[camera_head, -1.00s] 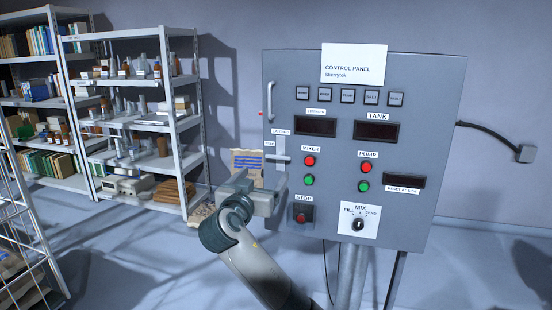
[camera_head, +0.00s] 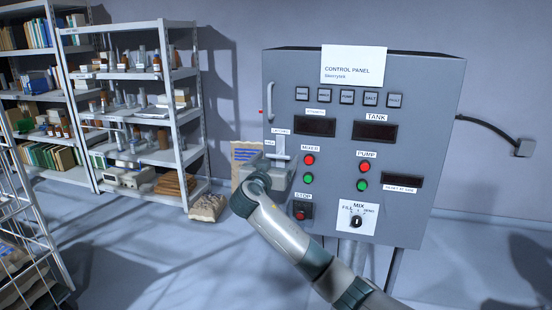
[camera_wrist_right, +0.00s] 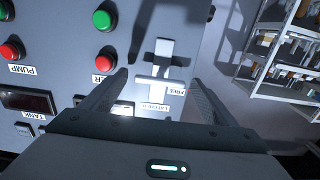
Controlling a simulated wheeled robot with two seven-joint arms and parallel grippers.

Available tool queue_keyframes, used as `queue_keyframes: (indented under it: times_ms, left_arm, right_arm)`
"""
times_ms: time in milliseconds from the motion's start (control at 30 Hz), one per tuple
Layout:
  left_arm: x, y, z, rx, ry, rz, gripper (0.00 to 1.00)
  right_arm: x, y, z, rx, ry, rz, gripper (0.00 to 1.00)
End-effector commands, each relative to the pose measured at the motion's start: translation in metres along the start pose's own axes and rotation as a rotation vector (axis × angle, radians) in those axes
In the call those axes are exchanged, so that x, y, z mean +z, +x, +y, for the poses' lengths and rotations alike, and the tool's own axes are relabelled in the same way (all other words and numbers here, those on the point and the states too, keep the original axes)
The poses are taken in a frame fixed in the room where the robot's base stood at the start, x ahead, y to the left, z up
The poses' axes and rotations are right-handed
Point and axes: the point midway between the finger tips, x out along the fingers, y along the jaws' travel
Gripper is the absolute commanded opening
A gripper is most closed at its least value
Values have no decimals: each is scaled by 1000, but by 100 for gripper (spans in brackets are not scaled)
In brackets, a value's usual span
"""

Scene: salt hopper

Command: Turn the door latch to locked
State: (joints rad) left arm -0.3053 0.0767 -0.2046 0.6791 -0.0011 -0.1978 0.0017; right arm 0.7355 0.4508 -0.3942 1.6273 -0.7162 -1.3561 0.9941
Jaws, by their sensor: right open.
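The door latch (camera_head: 281,146) is a pale plate with a lever near the left edge of the grey control panel (camera_head: 420,110). Labels reading LATCHED (camera_head: 281,131) and FREE (camera_head: 269,143) sit by it. My right gripper (camera_head: 277,166) is just below and in front of the latch, partly covering it. In the right wrist view, which is upside down, the latch (camera_wrist_right: 160,65) shows between the two spread fingers of the right gripper (camera_wrist_right: 160,78). The fingers are open and empty; I cannot tell whether they touch the lever. My left gripper is not in view.
Close to the latch are red and green buttons (camera_head: 309,160), a red stop button (camera_head: 300,214) and a mix knob (camera_head: 356,221). A vertical door handle (camera_head: 270,101) is above it. Shelves (camera_head: 125,76) stand to the left. A sack (camera_head: 207,207) lies on the floor.

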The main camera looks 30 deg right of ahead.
Motion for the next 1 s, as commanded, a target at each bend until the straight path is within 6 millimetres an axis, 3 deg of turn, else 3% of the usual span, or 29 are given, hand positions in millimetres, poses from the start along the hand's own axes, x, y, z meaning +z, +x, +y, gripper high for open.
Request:
queue_keyframes:
  times_ms: [267, 433, 1000]
  left_arm:
    - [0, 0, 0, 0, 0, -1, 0]
    - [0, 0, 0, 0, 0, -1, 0]
    - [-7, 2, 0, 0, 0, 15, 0]
  right_arm:
    - [0, 0, 0, 0, 0, 0, 81]
    - [0, 0, 0, 0, 0, 0, 41]
    - [1, 0, 0, 0, -100, -1, 40]
